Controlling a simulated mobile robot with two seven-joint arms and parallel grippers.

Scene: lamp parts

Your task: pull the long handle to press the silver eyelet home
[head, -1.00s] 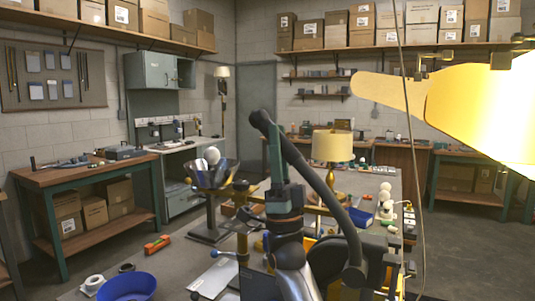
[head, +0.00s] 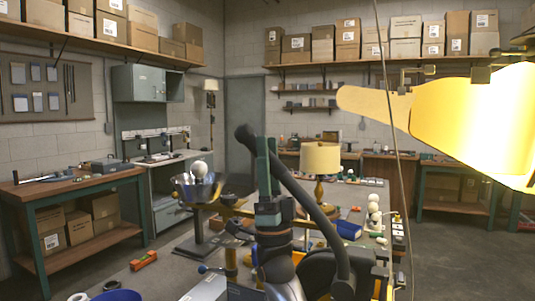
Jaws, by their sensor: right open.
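A handle with a blue knob (head: 203,269) sticks out to the left over the front of the middle bench. Its far end is hidden behind dark and green arm-like parts in the middle, so I cannot tell its full length. I cannot make out the silver eyelet. My right gripper (head: 380,272) is low, right of centre, open and partly hidden among dark and yellow parts. It is apart from the blue knob. I cannot make out my left gripper.
A metal bowl on a stand (head: 195,190) holds a white bulb. A lamp with a cream shade (head: 320,158) and white balls (head: 373,208) stand farther back. An orange tool (head: 143,260) lies at left. A large bright yellow form (head: 470,115) blocks the upper right.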

